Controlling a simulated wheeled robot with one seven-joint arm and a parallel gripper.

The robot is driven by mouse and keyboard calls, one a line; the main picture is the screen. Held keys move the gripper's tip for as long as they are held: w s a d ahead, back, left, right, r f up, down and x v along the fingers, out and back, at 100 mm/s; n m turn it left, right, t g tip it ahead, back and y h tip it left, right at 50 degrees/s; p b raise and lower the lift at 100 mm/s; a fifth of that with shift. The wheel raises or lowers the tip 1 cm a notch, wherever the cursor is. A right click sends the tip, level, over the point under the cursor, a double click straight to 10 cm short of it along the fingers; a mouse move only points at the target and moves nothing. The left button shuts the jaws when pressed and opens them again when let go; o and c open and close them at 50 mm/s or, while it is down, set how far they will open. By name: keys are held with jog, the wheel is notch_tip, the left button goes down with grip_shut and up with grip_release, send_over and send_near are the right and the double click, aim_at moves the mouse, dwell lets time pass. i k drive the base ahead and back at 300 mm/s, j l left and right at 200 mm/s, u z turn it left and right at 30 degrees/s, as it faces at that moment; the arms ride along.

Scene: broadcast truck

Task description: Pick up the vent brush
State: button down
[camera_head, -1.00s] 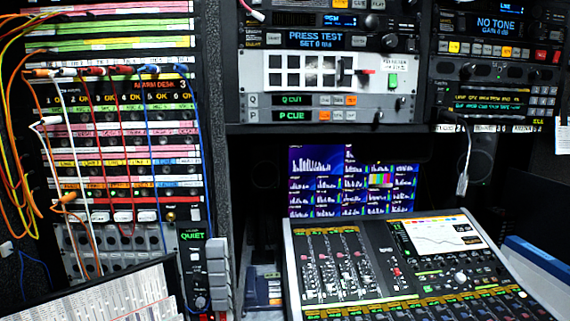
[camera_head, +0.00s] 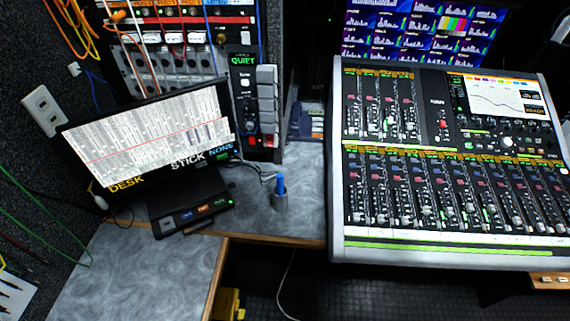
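A slim blue upright thing (camera_head: 280,183) stands in a small grey cylindrical holder (camera_head: 280,202) on the grey desktop, left of the mixing console. It may be the vent brush, but it is too small to tell for sure. Any bristles are hidden or too small to see. My gripper is not in view.
The mixing console (camera_head: 450,248) fills the right of the desk. A monitor (camera_head: 150,135) on a black base unit (camera_head: 195,213) stands at left. Cables lie behind the holder. The desktop (camera_head: 110,270) is bare at front left. A wooden edge (camera_head: 270,239) borders it.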

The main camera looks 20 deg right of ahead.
aim_at(280, 178)
jog(key=i+l+u, duration=0.7)
